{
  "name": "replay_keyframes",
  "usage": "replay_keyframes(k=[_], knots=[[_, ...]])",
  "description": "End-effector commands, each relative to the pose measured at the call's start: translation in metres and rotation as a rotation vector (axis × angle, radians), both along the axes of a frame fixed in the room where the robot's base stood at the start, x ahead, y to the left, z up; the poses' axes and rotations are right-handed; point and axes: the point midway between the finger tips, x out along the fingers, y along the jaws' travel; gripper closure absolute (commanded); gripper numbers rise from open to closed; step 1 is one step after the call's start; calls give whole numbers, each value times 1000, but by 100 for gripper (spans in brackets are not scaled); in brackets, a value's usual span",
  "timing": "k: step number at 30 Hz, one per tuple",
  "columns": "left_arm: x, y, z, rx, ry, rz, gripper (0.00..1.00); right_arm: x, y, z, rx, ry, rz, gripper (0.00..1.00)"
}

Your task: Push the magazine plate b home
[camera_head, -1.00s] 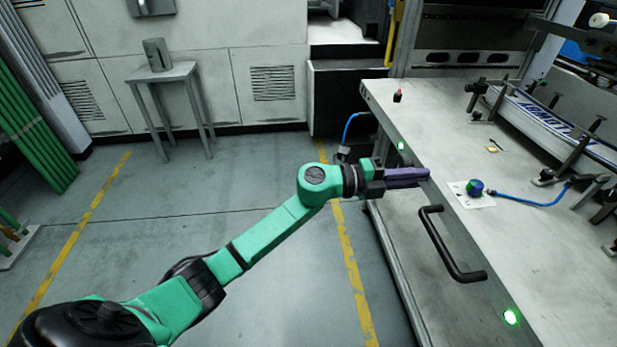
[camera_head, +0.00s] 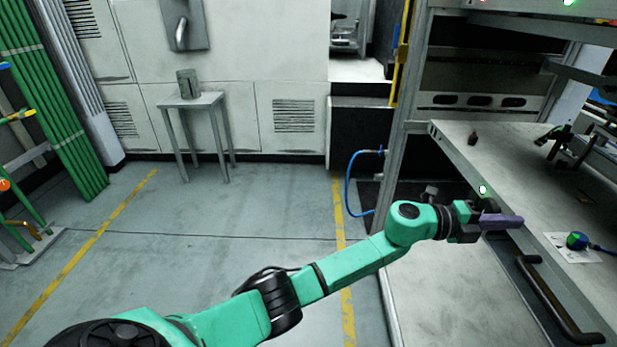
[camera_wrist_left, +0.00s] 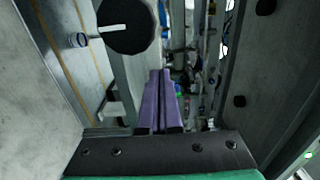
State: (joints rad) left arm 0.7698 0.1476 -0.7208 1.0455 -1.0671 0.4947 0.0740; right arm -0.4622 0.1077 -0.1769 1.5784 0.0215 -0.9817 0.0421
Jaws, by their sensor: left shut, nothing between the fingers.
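A wide grey slab (camera_head: 500,145) with a black bar handle (camera_head: 552,300) on its front face is at the right in the head view. No label that I can read marks any part as magazine plate b. My left gripper (camera_head: 512,221) has its purple fingers together and empty, close to the slab's front edge. I cannot tell whether they touch it. The fingers also show in the wrist view (camera_wrist_left: 160,100), pointing into a narrow space between grey surfaces. My right gripper is not in view.
A green light (camera_head: 482,189) glows on the slab's front. A small grey table (camera_head: 192,102) stands by the back wall.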

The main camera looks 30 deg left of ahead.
Motion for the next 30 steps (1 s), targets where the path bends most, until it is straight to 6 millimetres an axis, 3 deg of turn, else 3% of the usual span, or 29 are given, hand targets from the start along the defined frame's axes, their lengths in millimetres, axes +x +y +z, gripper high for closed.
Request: replay_keyframes(k=[30], knots=[[5, -5, 7, -10, -7, 4, 100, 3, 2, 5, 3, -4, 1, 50]])
